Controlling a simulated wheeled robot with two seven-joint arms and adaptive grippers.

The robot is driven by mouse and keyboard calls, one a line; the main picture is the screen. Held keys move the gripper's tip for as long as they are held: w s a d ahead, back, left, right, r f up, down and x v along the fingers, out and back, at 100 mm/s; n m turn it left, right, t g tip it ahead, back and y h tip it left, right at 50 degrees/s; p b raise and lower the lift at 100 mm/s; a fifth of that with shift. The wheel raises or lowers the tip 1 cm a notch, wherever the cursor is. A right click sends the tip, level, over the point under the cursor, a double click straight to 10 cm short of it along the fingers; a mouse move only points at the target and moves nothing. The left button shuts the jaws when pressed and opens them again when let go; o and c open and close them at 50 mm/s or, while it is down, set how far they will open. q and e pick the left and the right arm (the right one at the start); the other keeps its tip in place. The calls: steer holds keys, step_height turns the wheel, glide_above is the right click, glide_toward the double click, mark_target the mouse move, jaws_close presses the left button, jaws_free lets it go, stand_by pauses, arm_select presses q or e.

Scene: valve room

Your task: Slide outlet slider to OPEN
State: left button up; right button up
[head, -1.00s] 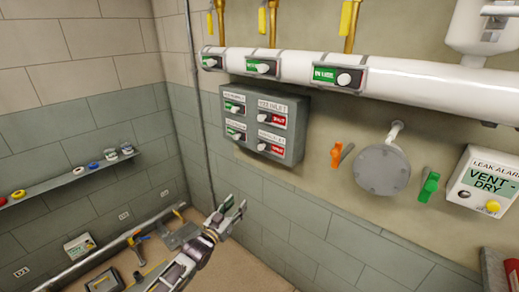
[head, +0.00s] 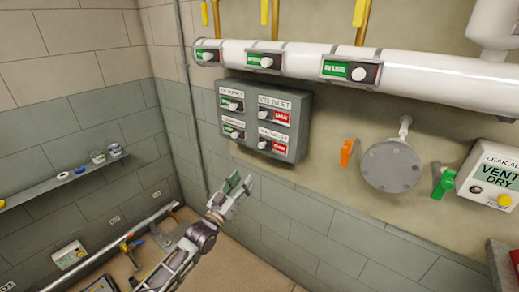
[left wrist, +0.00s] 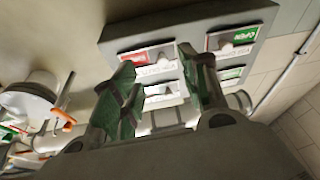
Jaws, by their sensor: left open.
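A grey control box (head: 262,97) on the wall carries two columns of labelled sliders. Its lower right slider (head: 273,146) shows red; its label is too blurred to read surely as outlet. The upper right slider (head: 274,116), labelled INLET, also shows red. The two left sliders (head: 231,104) show green. My left gripper (head: 239,184) is open and empty, below the box and apart from it in the head view. In the left wrist view, the box (left wrist: 195,32) appears upside down beyond the open fingers (left wrist: 165,80), which partly cover it. My right gripper is not in view.
A white pipe (head: 430,78) with several sliders runs above the box. To the right are an orange handle (head: 346,152), a round grey flange (head: 390,166), a green handle (head: 443,183) and a leak alarm box (head: 490,180). A shelf (head: 60,180) is at left.

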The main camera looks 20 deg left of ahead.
arm_select(q)
steer(key=shift+s+a+r+n+t+h, duration=0.15)
steer(key=shift+r+n+t, duration=0.15)
steer(key=shift+r, duration=0.2)
steer(key=shift+s+r+n+t+h, duration=0.1)
steer(key=shift+r+n+t+h, duration=0.15)
steer(key=shift+r, duration=0.25)
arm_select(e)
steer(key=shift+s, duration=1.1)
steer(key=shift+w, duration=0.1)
